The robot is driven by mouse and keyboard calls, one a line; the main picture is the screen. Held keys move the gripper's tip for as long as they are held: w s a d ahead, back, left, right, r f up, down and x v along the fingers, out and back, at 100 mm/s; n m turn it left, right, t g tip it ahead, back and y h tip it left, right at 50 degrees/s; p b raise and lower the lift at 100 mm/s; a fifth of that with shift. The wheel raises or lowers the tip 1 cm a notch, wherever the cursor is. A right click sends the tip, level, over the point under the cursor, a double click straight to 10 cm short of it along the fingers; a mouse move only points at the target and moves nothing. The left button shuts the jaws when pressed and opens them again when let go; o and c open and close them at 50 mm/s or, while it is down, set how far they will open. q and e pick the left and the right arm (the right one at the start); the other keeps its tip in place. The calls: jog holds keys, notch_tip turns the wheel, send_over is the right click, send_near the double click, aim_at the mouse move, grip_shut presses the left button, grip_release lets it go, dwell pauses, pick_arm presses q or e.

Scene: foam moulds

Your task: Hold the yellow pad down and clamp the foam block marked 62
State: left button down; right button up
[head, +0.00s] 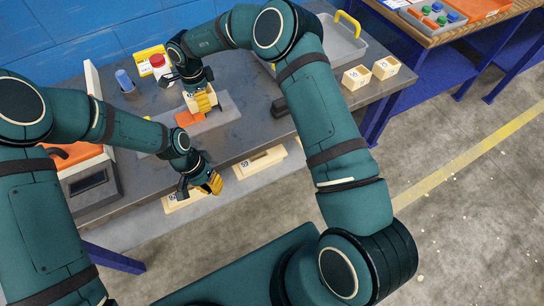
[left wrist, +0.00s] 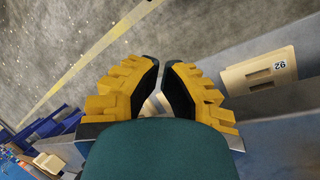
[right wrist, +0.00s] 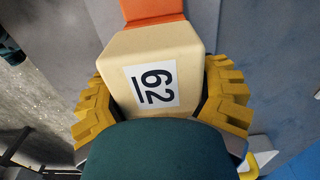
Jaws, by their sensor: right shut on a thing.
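The cream foam block marked 62 (right wrist: 155,85) is between the yellow fingers of my right gripper (head: 203,97), which is shut on it. The label faces the camera in the right wrist view. An orange piece (right wrist: 152,10) lies directly beyond the block; in the head view it is at the block's lower left (head: 190,118). I cannot make out a yellow pad for sure. My left gripper (head: 214,184) is empty over the table's front edge; the left wrist view shows a narrow gap between its fingers (left wrist: 161,64).
Block 59 (head: 259,162) and another foam block (left wrist: 262,72) sit along the front edge. Two foam blocks (head: 357,77) (head: 386,67) stand at the right.

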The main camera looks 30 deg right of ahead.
pick_arm(q)
jog(key=w+r, duration=0.1)
jog(key=w, duration=0.1)
jog(key=w+r+m+y, duration=0.1)
jog(key=w+r, duration=0.1)
jog(key=w, duration=0.1)
jog(key=w+d+r+m+y, duration=0.1)
jog(key=w+r, duration=0.1)
jog(key=shift+w+r, duration=0.25)
pick_arm(e)
jog(key=shift+d, duration=0.15)
pick_arm(q)
jog(key=w+a+r+n+t, duration=0.3)
jog(key=w+a+r+n, duration=0.2)
jog(key=w+a+r, duration=0.9)
jog(key=shift+w+d+f, duration=0.2)
jog(key=shift+w+f, duration=0.05)
jog(key=shift+f, duration=0.6)
jog(key=shift+w+d+f, duration=0.2)
jog(key=shift+w+f, duration=0.05)
jog(key=shift+f, duration=0.65)
jog(key=shift+w+d+f, duration=0.2)
jog(key=shift+w+f, duration=0.05)
jog(key=shift+f, duration=0.6)
jog(key=shift+s+f, duration=0.1)
jog(key=shift+f, duration=3.15)
pick_arm(e)
jog(key=shift+f, duration=0.7)
